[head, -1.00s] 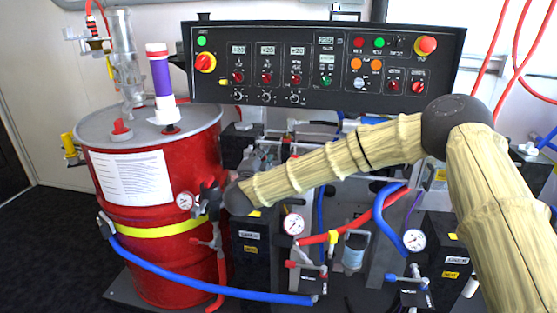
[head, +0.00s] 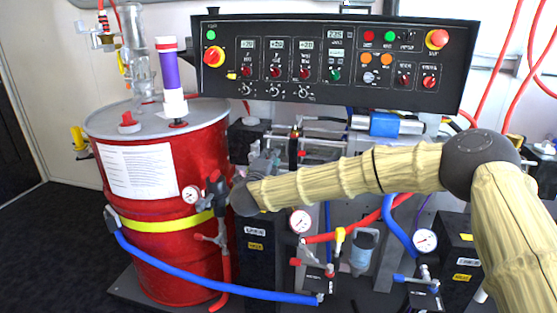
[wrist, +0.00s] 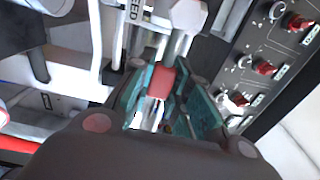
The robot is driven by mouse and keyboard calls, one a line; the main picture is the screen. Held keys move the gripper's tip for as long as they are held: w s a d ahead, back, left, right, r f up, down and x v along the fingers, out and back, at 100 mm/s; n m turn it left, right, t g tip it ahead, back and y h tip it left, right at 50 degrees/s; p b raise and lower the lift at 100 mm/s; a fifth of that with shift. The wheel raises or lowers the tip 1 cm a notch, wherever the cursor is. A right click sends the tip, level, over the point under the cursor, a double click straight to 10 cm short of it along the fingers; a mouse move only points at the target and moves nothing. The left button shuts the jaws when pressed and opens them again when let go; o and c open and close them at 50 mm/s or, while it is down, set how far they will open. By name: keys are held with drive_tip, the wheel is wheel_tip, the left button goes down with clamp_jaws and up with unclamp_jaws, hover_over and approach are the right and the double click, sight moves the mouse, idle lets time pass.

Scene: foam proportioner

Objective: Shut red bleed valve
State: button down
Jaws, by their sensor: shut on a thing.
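The red bleed valve's handle (wrist: 161,82) shows in the wrist view as a small red block between the teal pads of my gripper (wrist: 168,92). The pads stand on both sides of it, and my gripper is shut on it. A white part with dark lettering ending in "EED" (wrist: 133,10) is just beyond the pads. In the head view my gripper (head: 263,163) is small and partly hidden behind my arm's end, between the red drum and the pipework. The handle's exact angle is hard to tell.
A red drum (head: 140,245) with a blue hose (head: 210,280) stands at the left. The black control panel (head: 330,65) is above the pipework. Gauges (head: 300,221) and red and blue hoses crowd the area below my arm. Pale pipes lie close around my gripper.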

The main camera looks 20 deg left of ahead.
drive_tip(key=c, duration=1.3)
unclamp_jaws()
drive_tip(key=shift+s, duration=0.1)
drive_tip(key=s, duration=0.4)
drive_tip(key=s+d, duration=0.1)
drive_tip(key=s, duration=0.6)
drive_tip(key=shift+s+d, duration=0.15)
drive_tip(key=shift+s, duration=0.25)
drive_tip(key=shift+d+f, duration=0.1)
